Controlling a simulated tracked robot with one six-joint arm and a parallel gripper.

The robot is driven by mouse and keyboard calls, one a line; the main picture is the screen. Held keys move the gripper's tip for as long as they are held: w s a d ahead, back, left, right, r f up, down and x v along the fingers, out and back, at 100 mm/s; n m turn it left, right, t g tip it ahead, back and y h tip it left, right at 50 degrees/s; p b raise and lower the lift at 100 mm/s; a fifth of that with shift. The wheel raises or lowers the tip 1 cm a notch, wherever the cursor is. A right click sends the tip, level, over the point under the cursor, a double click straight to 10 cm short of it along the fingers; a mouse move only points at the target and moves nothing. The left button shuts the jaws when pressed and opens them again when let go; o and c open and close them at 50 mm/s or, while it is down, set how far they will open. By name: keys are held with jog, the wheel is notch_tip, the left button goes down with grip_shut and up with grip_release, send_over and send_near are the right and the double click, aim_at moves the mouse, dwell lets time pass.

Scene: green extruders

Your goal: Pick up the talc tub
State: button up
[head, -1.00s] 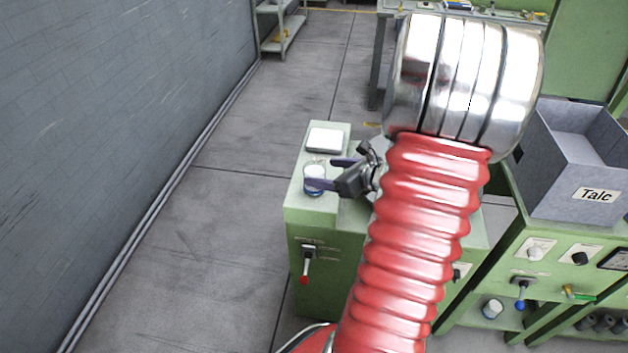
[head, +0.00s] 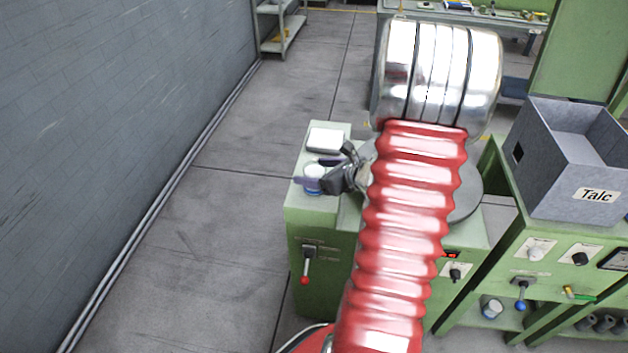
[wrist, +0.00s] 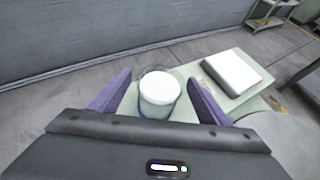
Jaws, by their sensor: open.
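The talc tub (head: 313,185) is a small clear container of white powder with a blue lower part. It stands upright on top of the green cabinet (head: 300,205). In the wrist view the tub (wrist: 159,90) sits between the two purple fingers of my gripper (wrist: 157,95), with a gap on each side. In the head view my gripper (head: 317,171) is at the tub and partly covers it. The gripper is open and holds nothing.
A white square block or scale (head: 326,139) lies behind the tub; it also shows in the wrist view (wrist: 233,72). A round grey plate (head: 468,195) is right of my arm. A grey bin labelled Talc (head: 540,190) stands at the right. Floor at left is clear.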

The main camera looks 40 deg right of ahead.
jog(key=shift+c, duration=0.5)
jog(key=c, duration=1.2)
jog(key=shift+r, duration=0.2)
notch_tip(320, 180, up, 10)
jog(key=shift+f, duration=0.1)
dwell(0.4)
